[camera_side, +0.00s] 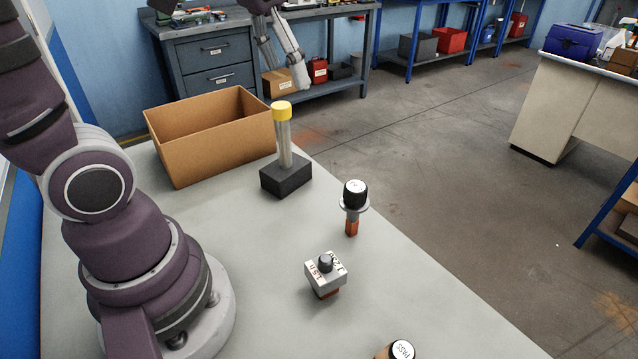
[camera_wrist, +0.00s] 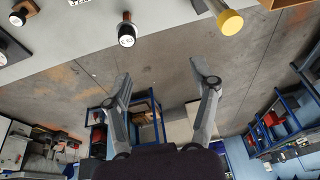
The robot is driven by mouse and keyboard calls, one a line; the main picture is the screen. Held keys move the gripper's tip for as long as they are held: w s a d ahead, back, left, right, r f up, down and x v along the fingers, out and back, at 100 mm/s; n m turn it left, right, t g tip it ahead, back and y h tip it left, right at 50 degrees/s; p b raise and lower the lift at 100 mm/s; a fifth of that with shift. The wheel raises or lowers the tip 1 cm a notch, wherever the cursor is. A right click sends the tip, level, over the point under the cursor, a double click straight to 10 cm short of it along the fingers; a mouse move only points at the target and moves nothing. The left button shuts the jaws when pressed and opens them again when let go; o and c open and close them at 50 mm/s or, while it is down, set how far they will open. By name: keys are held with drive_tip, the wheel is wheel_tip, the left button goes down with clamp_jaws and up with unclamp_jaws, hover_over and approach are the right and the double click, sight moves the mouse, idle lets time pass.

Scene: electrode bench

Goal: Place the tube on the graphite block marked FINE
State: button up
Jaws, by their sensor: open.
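A clear tube with a yellow cap (camera_side: 282,128) stands upright on a dark graphite-coloured block (camera_side: 287,178). I see no FINE marking on this block. The tube's yellow cap also shows at the top right of the wrist view (camera_wrist: 230,22). My gripper (camera_side: 284,74) is open and empty, above and apart from the tube in the side view. In the wrist view its two fingers (camera_wrist: 163,80) are spread with only the floor and distant furniture between them.
An open cardboard box (camera_side: 208,140) stands left of the block. A black-knobbed piece (camera_side: 354,196), a grey block with a knob and printed labels (camera_side: 325,273), and a round top marked PASS (camera_side: 402,350) stand nearer. The grey table (camera_side: 250,255) has bare room between them.

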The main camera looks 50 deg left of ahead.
drive_tip(key=s+d+f+t, duration=0.2)
drive_tip(key=s+d+f, duration=0.2)
drive_tip(key=s+f, duration=0.1)
drive_tip(key=shift+s+h, duration=0.3)
drive_tip(key=shift+s, duration=0.05)
drive_tip(key=shift+d+f, duration=0.1)
